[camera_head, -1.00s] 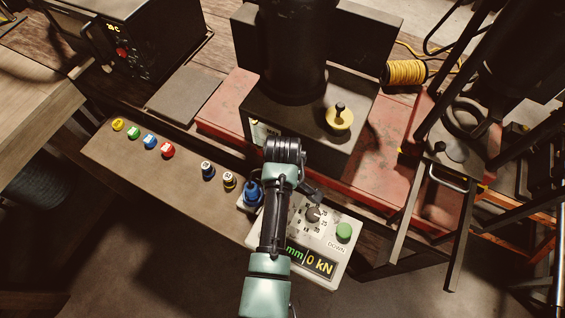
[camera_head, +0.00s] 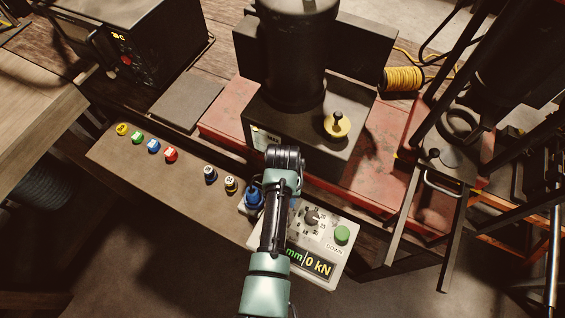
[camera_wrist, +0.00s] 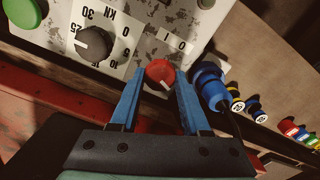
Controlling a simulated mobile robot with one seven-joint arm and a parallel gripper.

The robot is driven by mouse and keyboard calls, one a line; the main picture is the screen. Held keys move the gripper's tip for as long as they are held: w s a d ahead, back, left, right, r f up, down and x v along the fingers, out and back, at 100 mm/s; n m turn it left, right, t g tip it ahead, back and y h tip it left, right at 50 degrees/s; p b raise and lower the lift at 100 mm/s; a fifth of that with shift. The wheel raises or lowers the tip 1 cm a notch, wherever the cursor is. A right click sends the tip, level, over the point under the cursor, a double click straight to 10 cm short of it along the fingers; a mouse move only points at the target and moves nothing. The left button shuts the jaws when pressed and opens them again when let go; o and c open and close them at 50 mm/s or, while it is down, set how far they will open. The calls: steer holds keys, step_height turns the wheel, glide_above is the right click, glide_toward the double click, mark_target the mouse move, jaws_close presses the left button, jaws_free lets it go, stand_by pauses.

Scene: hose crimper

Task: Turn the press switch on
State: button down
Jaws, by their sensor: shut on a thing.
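The press control panel (camera_wrist: 185,30) is light grey and worn, and it also shows in the head view (camera_head: 318,222). The press switch, a red round knob (camera_wrist: 160,72) with a white pointer line, is on the panel beside a label marked I and O. My gripper (camera_wrist: 161,80) has its blue fingers on either side of the red knob and is shut on it. The knob's pointer is tilted, toward the lower right in the wrist view. In the head view my arm hides the red knob and most of the gripper.
A blue plug (camera_wrist: 209,84) with a cable sits close beside one finger. A black dial (camera_wrist: 94,44) and a green button (camera_wrist: 20,14) are on the same panel. The dark press (camera_head: 295,60) stands behind it. Several coloured caps (camera_head: 154,146) line the shelf to the left.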

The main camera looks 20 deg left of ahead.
steer(key=shift+w+m, duration=0.1)
steer(key=shift+m, duration=2.1)
steer(key=shift+p, duration=0.3)
steer(key=shift+c, duration=1.9)
jaws_free()
step_height(320, 180, up, 13)
steer(key=b, duration=0.2)
